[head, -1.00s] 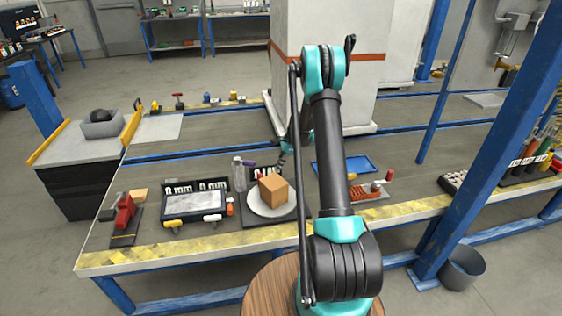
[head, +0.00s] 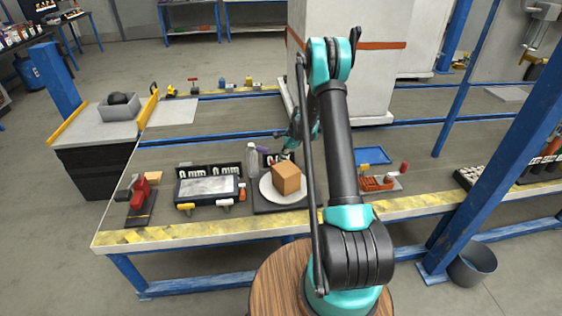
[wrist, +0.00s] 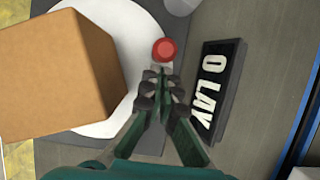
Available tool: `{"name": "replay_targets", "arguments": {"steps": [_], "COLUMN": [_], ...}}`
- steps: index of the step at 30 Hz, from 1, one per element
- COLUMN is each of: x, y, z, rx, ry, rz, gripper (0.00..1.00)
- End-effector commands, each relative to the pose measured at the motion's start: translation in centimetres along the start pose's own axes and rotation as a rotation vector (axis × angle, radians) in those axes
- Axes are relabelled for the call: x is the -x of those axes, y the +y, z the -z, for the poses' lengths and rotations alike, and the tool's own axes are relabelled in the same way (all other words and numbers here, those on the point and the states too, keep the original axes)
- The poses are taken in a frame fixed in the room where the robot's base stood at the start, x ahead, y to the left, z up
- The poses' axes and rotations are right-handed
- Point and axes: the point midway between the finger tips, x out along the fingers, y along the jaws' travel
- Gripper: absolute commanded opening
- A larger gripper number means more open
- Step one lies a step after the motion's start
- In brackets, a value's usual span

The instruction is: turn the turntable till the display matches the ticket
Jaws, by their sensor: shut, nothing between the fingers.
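The turntable, a white disc (head: 268,193), sits on a dark base on the bench and bears a plain cardboard box (head: 286,179). In the wrist view the box (wrist: 55,75) fills the left side, on the white disc (wrist: 125,20). My gripper (wrist: 160,78) is shut and empty over the disc's edge, its tips close to a red round knob (wrist: 165,50); whether they touch it I cannot tell. Right of the tips is a black plate (wrist: 212,105) with raised white letters, partly readable as "O LAY". In the head view my gripper is behind the box. I cannot identify the ticket.
Left of the turntable is a framed grey panel (head: 207,188) with black and white signs behind it. A clear bottle (head: 252,158) stands close to the disc. A blue tray (head: 373,156) and a red clamp-like item (head: 140,191) flank the area. A large white block (head: 350,70) stands behind.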

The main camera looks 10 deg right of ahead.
Motion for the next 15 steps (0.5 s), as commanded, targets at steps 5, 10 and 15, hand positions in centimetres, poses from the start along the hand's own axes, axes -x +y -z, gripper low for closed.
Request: {"name": "replay_targets", "arguments": {"steps": [5,10,15], "x": [-0.09,-0.16,-0.22], "y": [0.00,0.04,0.06], "z": [-0.20,-0.38,-0.52], "rx": [0.021,0.041,0.057], "ry": [0.000,0.000,0.000], "rz": [-0.008,-0.017,-0.023], "gripper": [0.00,0.00,0.00]}}
